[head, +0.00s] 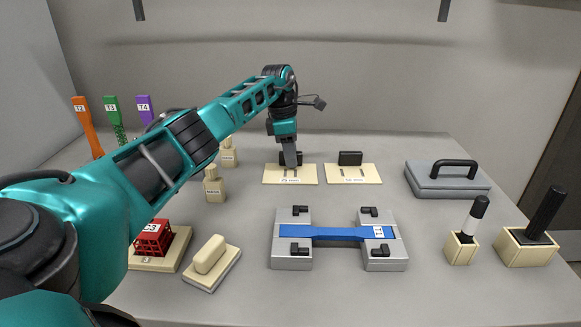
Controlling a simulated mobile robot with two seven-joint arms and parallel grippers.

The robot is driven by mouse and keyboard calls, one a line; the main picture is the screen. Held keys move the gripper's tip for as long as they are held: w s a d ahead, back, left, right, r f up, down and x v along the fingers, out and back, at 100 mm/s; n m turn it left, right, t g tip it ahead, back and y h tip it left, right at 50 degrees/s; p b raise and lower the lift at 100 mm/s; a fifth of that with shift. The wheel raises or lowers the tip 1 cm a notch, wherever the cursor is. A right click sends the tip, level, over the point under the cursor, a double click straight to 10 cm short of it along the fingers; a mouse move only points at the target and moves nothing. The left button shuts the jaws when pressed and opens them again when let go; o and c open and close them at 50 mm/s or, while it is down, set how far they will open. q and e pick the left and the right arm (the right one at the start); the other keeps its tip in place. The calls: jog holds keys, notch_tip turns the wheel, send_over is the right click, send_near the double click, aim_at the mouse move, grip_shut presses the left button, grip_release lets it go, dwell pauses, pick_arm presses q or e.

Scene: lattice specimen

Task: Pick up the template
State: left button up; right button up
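Two flat cream plates with black block handles and small labels lie side by side at the back middle of the table, the left plate (290,180) and the right plate (352,180). Either may be the template; the labels are too small to read. My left gripper (291,160) points down at the black handle of the left plate and overlaps it in view. The fingers are seen edge-on, so I cannot tell whether they are open or closed on the handle. The left plate appears flat on the table. My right gripper is not in view.
A blue bar (340,234) lies across grey clamp blocks in front. A grey lidded block (447,180) and two holders (527,250) with upright tools stand right. A red lattice cube (153,238), eraser-like block (210,256), small bottles (214,187) and coloured specimens (111,107) stand left.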

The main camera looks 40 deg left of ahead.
pick_arm(q)
grip_shut()
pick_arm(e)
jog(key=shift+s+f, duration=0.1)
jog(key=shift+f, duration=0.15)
pick_arm(q)
jog(key=shift+r, duration=0.1)
